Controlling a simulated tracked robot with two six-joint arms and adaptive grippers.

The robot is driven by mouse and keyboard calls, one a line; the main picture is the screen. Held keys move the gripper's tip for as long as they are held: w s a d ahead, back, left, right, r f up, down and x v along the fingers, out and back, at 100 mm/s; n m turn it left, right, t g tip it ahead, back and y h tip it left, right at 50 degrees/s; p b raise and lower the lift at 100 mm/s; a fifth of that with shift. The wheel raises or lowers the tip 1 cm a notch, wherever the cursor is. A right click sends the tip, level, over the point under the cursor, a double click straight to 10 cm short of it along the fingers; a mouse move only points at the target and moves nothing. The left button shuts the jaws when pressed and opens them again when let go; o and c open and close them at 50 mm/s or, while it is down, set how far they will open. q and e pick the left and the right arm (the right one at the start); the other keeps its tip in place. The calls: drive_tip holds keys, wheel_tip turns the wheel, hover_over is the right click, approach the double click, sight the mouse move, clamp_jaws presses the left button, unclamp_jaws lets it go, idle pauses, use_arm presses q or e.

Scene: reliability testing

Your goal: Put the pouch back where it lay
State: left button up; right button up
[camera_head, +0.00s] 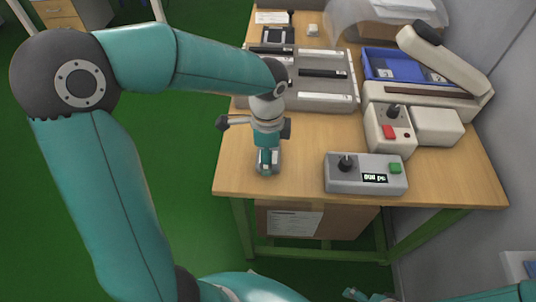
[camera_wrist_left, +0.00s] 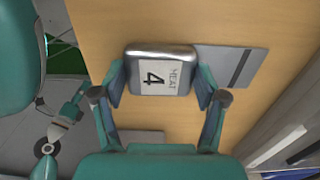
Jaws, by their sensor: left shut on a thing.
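In the head view my left gripper (camera_head: 267,158) points down over the front left part of the wooden table (camera_head: 300,165), and only a small part of the pouch shows. I cannot tell whether the pouch touches the table. Some teal parts, perhaps of my right gripper (camera_head: 362,295), show at the bottom edge of the head view; its jaws are not clear.
A flat grey plate (camera_wrist_left: 233,62) with a dark line lies beside the pouch. A grey control box (camera_head: 365,175) with a display stands to the right. Behind are a grey slotted rack (camera_head: 325,92) and a white machine (camera_head: 430,65) with a blue tray (camera_head: 392,68).

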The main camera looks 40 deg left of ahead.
use_arm(q)
drive_tip(key=shift+f, duration=0.2)
drive_tip(key=o, duration=1.1)
drive_tip(key=shift+r, duration=0.1)
wheel_tip(320, 180, up, 12)
drive_tip(key=p, duration=0.2)
drive_tip(key=shift+r, duration=0.15)
